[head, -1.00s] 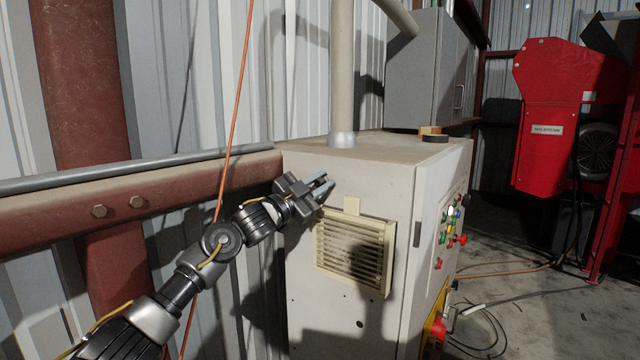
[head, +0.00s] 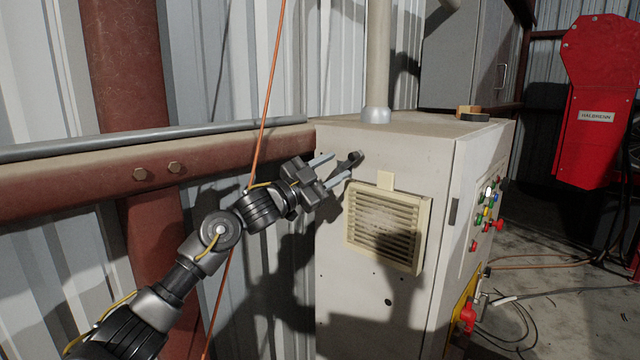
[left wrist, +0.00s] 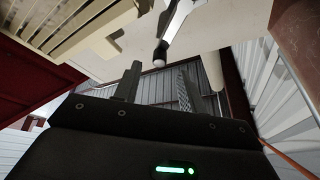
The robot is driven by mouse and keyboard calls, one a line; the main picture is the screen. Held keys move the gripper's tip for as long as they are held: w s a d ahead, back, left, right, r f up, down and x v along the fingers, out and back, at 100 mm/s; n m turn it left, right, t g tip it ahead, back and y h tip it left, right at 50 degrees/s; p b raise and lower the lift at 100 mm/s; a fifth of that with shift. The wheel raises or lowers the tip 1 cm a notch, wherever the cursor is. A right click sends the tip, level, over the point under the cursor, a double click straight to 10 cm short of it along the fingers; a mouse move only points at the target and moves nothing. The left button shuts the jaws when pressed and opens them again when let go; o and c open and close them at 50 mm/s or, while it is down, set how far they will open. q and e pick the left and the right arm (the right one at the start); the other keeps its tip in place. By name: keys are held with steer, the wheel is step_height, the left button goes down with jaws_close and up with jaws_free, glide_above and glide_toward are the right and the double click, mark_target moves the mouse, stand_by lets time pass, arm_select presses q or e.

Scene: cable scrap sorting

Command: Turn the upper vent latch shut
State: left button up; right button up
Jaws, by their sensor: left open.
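The cream louvred vent (head: 384,226) is on the side of the pale cabinet. A small cream tab (head: 386,180) stands at its top edge. A dark lever (head: 350,160), apparently the upper vent latch, is on the panel above the vent's upper left corner. My left gripper (head: 331,170) is open, its fingertips pointing at the lever from the left. In the left wrist view, the lever's dark knob (left wrist: 160,55) appears between the two fingertips, a little beyond them; I see no clear contact. The vent (left wrist: 85,25) is at the upper left there. My right gripper is out of view.
A pipe (head: 378,60) rises from the cabinet top (head: 420,135). A rust-red beam (head: 215,155) runs behind my left arm, and an orange cable (head: 268,90) hangs near it. Coloured buttons (head: 487,215) are on the cabinet's right face. A red machine (head: 600,100) stands at the right.

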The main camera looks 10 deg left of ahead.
arm_select(q)
steer(key=shift+b+v, duration=0.4)
steer(key=shift+v, duration=1.65)
